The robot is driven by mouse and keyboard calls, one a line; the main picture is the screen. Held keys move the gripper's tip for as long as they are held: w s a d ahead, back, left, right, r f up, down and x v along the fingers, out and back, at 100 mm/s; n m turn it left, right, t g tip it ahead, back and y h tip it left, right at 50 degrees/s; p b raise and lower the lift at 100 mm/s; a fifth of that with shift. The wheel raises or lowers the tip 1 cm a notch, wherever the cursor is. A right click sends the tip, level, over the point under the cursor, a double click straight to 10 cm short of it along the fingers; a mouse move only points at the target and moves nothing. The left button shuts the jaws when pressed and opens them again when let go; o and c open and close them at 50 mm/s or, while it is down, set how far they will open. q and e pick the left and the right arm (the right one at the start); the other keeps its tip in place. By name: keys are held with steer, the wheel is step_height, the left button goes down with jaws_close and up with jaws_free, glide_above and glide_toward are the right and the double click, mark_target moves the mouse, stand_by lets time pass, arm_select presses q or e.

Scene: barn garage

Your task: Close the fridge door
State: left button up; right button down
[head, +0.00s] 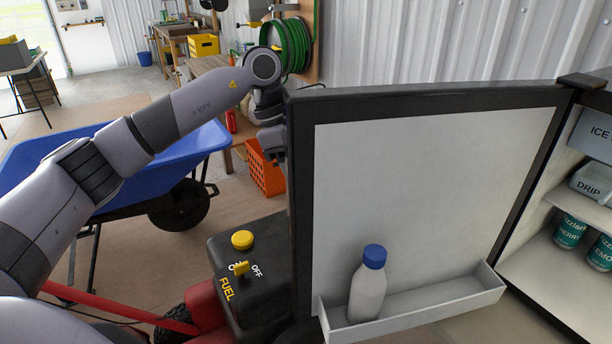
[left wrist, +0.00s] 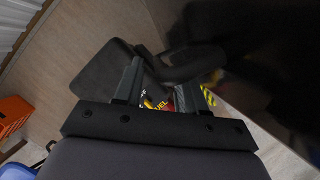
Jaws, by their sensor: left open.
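The fridge door (head: 425,190) stands wide open in the head view, its white inner side facing me and its dark frame around it. A white bottle with a blue cap (head: 368,285) stands in the door's lower shelf (head: 430,312). The fridge's inside (head: 558,255) shows at the right edge, with the hinge at the door's upper right corner. My left gripper (head: 276,150) is by the door's free left edge, partly hidden behind it. In the left wrist view its two fingers (left wrist: 166,88) are apart with no object held. Contact with the door cannot be told. My right gripper is out of view.
A red and black fuel machine (head: 238,265) stands on the floor close left of the door. A blue wheelbarrow (head: 150,170) is under my left arm. An orange crate (head: 264,170) is behind the door edge. Cans (head: 570,230) stand inside the fridge.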

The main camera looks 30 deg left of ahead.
arm_select(q)
steer(key=shift+d+f, duration=0.2)
steer(key=shift+f, duration=0.25)
jaws_close()
